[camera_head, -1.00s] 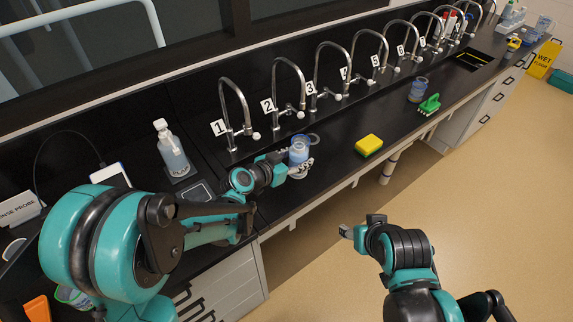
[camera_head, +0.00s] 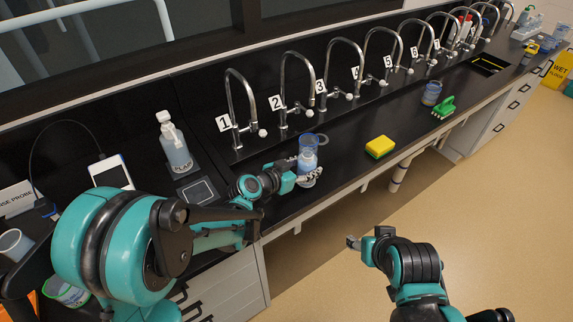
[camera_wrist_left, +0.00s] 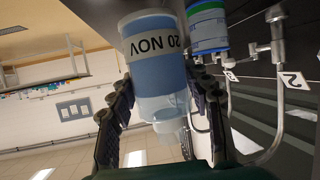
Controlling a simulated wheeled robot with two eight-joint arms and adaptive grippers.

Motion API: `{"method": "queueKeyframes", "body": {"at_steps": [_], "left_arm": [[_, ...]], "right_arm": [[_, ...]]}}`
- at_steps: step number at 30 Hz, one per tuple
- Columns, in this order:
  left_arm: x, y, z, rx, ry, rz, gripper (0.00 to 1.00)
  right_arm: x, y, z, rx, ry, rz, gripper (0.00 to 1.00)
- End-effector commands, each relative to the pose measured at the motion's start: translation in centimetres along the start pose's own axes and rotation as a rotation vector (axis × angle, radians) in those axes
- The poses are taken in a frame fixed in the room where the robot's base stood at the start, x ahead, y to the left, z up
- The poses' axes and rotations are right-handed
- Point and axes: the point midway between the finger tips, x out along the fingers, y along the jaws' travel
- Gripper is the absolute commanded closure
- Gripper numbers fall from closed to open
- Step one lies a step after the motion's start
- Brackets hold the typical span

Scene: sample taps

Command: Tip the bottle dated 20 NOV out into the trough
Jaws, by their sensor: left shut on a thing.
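The bottle dated 20 NOV (camera_wrist_left: 152,60) is clear with blue contents and a white label. My left gripper (camera_head: 308,175) is shut on it, one finger on each side in the left wrist view. In the head view the bottle (camera_head: 307,163) is upright at the front of the bench, near taps 2 and 3. The label and neck are inverted in the left wrist view, which is itself upside down. A dark recess with yellow edges (camera_head: 489,65), possibly the trough, lies far right. My right gripper (camera_head: 354,243) is over the floor, its opening unclear.
Numbered taps line the back. A yellow sponge (camera_head: 380,147), blue container (camera_head: 431,93) and green brush (camera_head: 443,107) stand along the bench to the right.

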Motion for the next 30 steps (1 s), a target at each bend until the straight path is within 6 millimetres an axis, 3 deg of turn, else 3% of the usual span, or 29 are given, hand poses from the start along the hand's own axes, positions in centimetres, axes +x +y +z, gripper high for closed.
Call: {"method": "queueKeyframes", "body": {"at_steps": [30], "left_arm": [[-0.3, -2.1, -1.9, -0.434, -0.105, 0.177, 0.93]], "right_arm": [[-2.9, 0.0, -2.1, 0.000, 0.000, 0.000, 0.49]]}}
